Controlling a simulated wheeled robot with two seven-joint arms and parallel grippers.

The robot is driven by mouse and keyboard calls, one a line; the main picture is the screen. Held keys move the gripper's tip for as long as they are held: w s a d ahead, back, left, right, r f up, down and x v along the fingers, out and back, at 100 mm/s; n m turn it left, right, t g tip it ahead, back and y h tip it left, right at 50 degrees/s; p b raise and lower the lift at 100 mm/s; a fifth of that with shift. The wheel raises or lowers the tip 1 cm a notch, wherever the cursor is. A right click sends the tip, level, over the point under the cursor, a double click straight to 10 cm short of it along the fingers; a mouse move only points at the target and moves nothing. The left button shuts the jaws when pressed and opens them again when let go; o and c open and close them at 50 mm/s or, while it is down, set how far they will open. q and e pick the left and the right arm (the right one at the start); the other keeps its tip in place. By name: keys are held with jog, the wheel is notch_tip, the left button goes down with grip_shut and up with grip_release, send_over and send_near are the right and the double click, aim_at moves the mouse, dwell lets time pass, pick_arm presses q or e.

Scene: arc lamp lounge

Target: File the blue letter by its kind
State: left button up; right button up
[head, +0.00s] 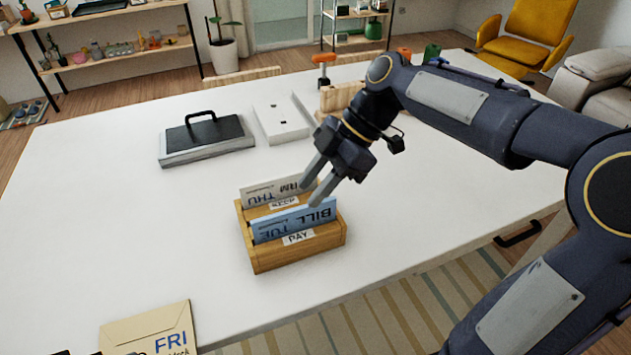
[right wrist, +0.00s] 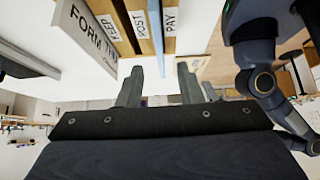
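The blue letter (head: 293,222), marked BILL TUE, stands upright in the front slot of a wooden letter sorter (head: 297,256), behind the PAY label. A grey letter marked FORM THU (head: 262,193) stands in a slot behind it; it also shows in the right wrist view (right wrist: 87,38). My right gripper (head: 313,181) is at the blue letter's top right corner, its fingers apart. In the right wrist view its fingers (right wrist: 159,88) are spread, with the blue letter's thin edge (right wrist: 155,35) showing between them. Contact cannot be told. My left gripper is not in view.
A tan envelope marked FRI (head: 153,333) lies at the table's near left edge. A grey case with a black handle (head: 207,139) and a white box (head: 281,120) lie farther back. The white table (head: 130,220) is clear left of the sorter.

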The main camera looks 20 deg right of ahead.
jog(key=shift+r, duration=0.1)
jog(key=v, duration=0.8)
jog(key=s+f+m+t+h+p, duration=0.1)
jog(key=s+f+m+t+h, duration=0.2)
jog(key=s+f+m, duration=1.1)
jog(key=s+m+t, duration=0.2)
jog(key=m, duration=0.4)
jog(key=shift+s+f+t+h, duration=0.2)
jog(key=shift+s+t+h, duration=0.05)
jog(key=shift+t+h, duration=0.15)
jog(key=shift+d, duration=0.1)
